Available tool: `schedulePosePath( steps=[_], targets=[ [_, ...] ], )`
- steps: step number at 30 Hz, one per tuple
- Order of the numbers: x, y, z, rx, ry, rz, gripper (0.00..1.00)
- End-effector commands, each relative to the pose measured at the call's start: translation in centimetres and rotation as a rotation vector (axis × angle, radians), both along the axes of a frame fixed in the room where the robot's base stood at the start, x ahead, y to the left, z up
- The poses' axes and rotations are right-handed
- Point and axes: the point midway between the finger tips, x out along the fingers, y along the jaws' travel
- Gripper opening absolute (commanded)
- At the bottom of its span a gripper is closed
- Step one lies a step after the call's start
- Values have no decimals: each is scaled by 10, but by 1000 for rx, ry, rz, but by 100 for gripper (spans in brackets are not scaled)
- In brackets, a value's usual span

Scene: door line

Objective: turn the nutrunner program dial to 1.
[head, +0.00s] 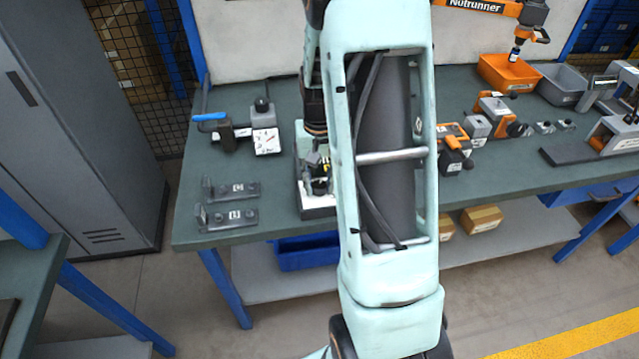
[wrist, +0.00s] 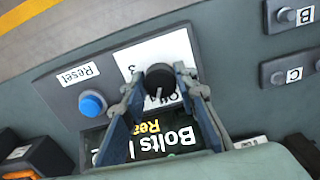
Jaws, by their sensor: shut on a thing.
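The program dial (wrist: 160,77) is a black round knob on a white label plate (wrist: 170,48) of a grey control box, in the wrist view. A white pointer line on the knob points down in the picture. A "3" shows at the plate's upper left; other print is partly covered by my fingers, and I see no "1". My gripper (wrist: 160,88) is shut on the dial, a finger on each side. In the head view my gripper (head: 318,178) is down at the control box (head: 318,212), and my arm hides much of it.
A blue Reset button (wrist: 92,103) sits left of the dial, and a dark display (wrist: 160,140) reading "Bolts" lies below it. Two small brackets (head: 232,216) and a white-faced device (head: 267,141) stand left on the bench (head: 285,95). Orange tools (head: 452,135) stand right.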

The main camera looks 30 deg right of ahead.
Motion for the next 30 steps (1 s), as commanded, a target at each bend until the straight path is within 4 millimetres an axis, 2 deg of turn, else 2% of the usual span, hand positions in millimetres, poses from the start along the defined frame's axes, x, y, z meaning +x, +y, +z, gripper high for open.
schedulePosePath(
  steps=[10,26,27,30],
  targets=[
    [0,0,0,0,0,-143,3],
    [0,0,0,0,-1,-166,3],
    [0,0,0,0,-1,-165,31],
    [0,0,0,0,-1,-165,42]
  ],
)
